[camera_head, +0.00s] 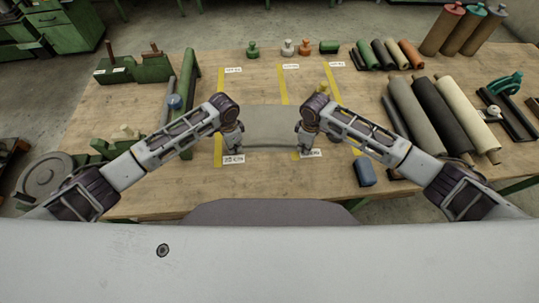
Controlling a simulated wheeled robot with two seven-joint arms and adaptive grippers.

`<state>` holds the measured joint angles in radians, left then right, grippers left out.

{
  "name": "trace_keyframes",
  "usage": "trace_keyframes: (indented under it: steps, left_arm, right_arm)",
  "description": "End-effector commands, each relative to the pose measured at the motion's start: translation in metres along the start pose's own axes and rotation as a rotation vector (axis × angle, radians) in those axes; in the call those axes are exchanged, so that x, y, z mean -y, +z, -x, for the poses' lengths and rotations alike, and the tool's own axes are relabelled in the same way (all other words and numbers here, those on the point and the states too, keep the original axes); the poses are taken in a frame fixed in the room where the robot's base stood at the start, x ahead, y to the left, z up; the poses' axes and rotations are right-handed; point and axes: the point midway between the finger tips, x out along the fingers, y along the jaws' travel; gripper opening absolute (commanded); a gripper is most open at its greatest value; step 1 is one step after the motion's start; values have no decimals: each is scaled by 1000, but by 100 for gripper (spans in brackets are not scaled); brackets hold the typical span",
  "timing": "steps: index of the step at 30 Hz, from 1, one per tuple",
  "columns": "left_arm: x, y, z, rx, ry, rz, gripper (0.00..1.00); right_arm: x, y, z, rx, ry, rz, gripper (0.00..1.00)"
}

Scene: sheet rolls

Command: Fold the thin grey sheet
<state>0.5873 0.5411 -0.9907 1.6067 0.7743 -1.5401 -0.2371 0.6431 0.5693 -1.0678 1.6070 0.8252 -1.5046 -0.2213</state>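The thin grey sheet (270,122) lies on the wooden table between my two arms, in the middle of the view. My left gripper (234,157) points down at the sheet's left edge. My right gripper (303,152) points down at the sheet's right edge. Both grippers are small in the view, and their fingers are partly hidden by my wrists. I cannot tell whether either one grips the sheet's edge. The sheet's front edge lies between the grippers.
Yellow strips (219,90) with white labels mark the wooden table (275,184). Long rolls (440,115) lie at the right, and a dark blue block (364,172) sits near my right arm. Green tools (152,68) stand at the left. The front middle of the table is clear.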

Motion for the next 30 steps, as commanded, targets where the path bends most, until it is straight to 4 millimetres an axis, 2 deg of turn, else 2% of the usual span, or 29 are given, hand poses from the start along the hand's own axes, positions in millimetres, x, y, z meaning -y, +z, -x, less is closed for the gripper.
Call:
trace_keyframes:
  steps: [8,30]
  left_arm:
    - [1,3,1,8,0,2,0]
    - [1,2,26,5,-1,2,0]
  right_arm:
    - [0,4,0,9,-1,-3,0]
    - [-1,2,26,5,1,-3,0]
